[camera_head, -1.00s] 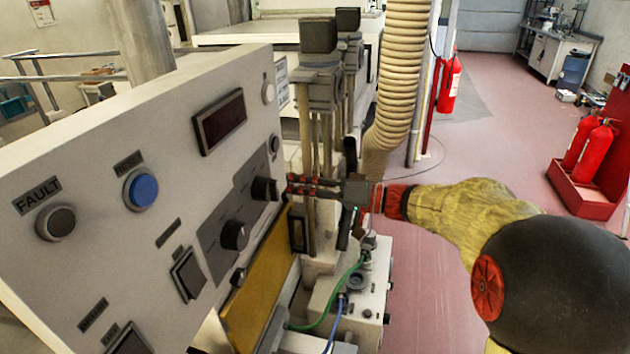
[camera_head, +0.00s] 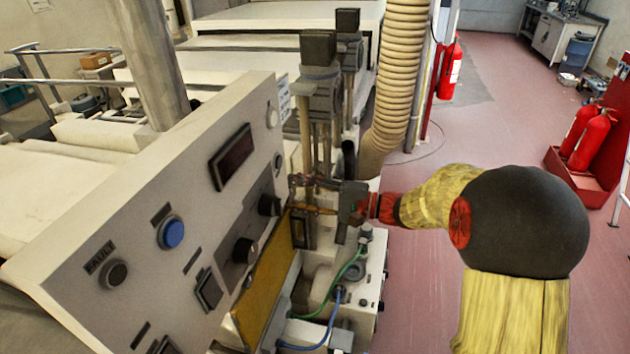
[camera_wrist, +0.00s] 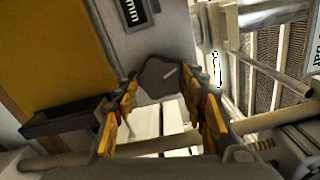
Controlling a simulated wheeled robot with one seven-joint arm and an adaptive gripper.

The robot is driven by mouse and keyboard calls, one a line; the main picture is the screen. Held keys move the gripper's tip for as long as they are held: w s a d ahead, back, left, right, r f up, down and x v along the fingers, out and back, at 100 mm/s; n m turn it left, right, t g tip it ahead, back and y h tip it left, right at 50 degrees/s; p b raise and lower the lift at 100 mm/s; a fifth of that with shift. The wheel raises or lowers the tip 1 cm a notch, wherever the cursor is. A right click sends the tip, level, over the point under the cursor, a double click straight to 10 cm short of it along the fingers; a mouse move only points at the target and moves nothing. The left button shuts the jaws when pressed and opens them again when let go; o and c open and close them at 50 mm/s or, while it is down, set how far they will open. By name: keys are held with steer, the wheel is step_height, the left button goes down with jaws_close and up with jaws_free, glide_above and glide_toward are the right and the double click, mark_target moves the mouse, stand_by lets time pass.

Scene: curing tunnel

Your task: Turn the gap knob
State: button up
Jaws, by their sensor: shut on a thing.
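The dark gap knob (camera_head: 268,205) sits near the right edge of the slanted grey control panel (camera_head: 215,215). In the wrist view my gripper (camera_wrist: 160,90), with orange finger pads, is shut on the knob. Exact contact at the fingertips is hard to make out in the head view.
A second dark knob (camera_head: 243,250), a blue button (camera_head: 171,232) and a dark display (camera_head: 231,156) are on the panel. Vertical posts with motors (camera_head: 320,85) and a ribbed hose (camera_head: 398,75) stand behind my gripper. Open red floor (camera_head: 490,130) lies to the right.

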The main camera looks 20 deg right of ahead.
steer(key=m+p, duration=0.5)
steer(key=shift+a+r, duration=0.1)
steer(key=shift+r, duration=0.05)
steer(key=shift+p, duration=0.3)
stand_by(0.3)
steer(key=o, duration=0.7)
steer(key=shift+o, duration=0.8)
steer(key=shift+s, duration=0.15)
steer(key=o, duration=0.3)
steer(key=shift+m, duration=0.3)
steer(key=v, duration=1.2)
steer(key=shift+s, duration=0.15)
